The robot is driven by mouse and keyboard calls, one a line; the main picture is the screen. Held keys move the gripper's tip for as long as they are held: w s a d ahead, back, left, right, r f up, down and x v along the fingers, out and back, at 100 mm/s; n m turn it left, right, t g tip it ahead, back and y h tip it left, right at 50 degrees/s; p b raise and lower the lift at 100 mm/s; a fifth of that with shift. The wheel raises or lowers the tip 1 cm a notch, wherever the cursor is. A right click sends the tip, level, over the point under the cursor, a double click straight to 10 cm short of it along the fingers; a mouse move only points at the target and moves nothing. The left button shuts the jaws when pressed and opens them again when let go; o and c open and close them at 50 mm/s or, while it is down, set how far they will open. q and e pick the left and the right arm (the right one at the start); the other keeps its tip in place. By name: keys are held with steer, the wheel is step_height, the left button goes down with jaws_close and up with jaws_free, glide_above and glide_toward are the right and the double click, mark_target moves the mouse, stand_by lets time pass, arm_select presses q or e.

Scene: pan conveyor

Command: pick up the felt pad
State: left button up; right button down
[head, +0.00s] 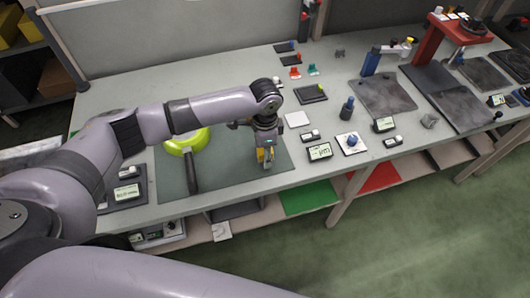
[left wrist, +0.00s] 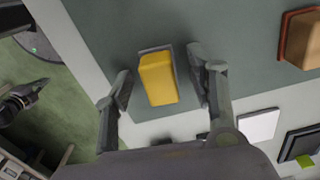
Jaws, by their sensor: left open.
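A yellow block with a thin grey layer along its edge, which I take to be the felt pad (left wrist: 157,80), lies on the dark green mat close to the table's front edge. In the head view the yellow pad (head: 261,155) is partly covered by my left gripper (head: 265,157). In the left wrist view my left gripper (left wrist: 160,88) is open, with one finger on each side of the pad and visible gaps between. Whether the fingertips reach down to the mat cannot be told. My right gripper is not in view.
A lime-green pan (head: 186,140) with a dark handle lies on the mat (head: 222,178), left of the gripper. A brown block on a red base (left wrist: 302,40) is near the gripper. A white square (head: 297,118) and small labelled displays (head: 319,151) stand to the right.

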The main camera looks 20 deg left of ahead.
arm_select(q)
steer(key=shift+c, duration=0.4)
jaws_close()
steer(key=shift+r, duration=0.55)
step_height(320, 180, up, 19)
steer(key=b, duration=0.2)
